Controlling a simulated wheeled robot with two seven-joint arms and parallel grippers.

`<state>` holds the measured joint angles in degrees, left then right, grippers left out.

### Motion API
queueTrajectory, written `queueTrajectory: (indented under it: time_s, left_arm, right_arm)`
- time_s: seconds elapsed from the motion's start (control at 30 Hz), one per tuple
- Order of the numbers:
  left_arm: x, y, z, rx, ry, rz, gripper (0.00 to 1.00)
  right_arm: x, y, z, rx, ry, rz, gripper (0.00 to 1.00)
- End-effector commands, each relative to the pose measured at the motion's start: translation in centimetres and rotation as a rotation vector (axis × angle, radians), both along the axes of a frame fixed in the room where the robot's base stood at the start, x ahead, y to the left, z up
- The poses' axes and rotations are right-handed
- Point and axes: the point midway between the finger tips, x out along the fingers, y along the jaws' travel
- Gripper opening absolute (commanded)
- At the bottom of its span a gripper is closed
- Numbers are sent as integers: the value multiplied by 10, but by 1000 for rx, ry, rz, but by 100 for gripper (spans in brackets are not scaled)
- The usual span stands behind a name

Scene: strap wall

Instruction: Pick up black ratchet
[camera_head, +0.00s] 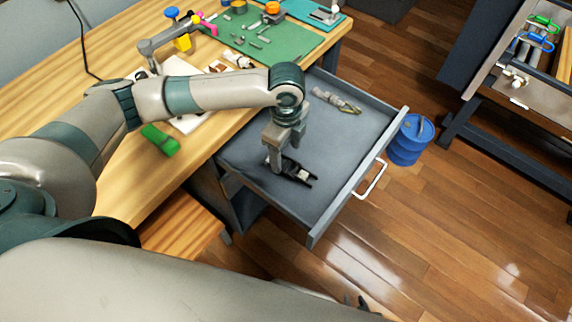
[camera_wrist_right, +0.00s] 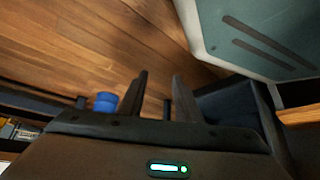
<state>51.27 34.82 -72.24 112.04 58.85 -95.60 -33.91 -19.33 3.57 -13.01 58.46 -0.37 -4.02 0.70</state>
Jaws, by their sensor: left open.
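The black ratchet (camera_head: 292,170) lies in the open grey drawer (camera_head: 245,155), near its front-left part in the head view. My left gripper (camera_head: 283,161) points down at the ratchet with its jaws open. One finger reaches down beside the ratchet's left end; whether it touches cannot be told. The arm hides part of the drawer's back. My right gripper (camera_wrist_right: 160,97) shows in the right wrist view with its two dark fingers apart and nothing between them, over the wooden floor.
Another metal tool (camera_head: 337,101) lies at the drawer's far end. A blue container (camera_head: 409,140) stands on the floor beyond the drawer handle (camera_head: 371,180). The wooden workbench (camera_head: 118,190) holds a green strap (camera_head: 160,140) and a green mat (camera_head: 285,42).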

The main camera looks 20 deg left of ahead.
Motion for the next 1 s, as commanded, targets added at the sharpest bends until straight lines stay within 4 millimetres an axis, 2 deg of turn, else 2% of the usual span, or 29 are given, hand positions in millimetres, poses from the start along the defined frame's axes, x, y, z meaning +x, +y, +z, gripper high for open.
queueTrajectory:
  time_s: [0.17, 0.33, 0.47, 0.63, 0.97, 1.0]
  left_arm:
    - [0, 1, -15, 2, 3, 0, 62]
    - [1, 1, -37, 1, 2, 0, 62]
    - [1, 1, -48, 1, 2, -1, 62]
    - [2, 1, -51, 0, -1, -1, 62]
    - [2, 1, -50, 1, 0, -1, 62]
    - [2, 1, -50, 1, 0, -1, 58]
  right_arm:
    - [-5, -1, 2, -3, 14, 0, 31]
    - [-27, -7, -9, -18, 68, 0, 31]
    - [-36, -10, -14, -23, 91, -1, 31]
    - [-38, -11, -16, -26, 98, -1, 31]
    - [-30, -11, -12, -24, 83, -2, 31]
    - [-30, -11, -12, -24, 81, -2, 31]
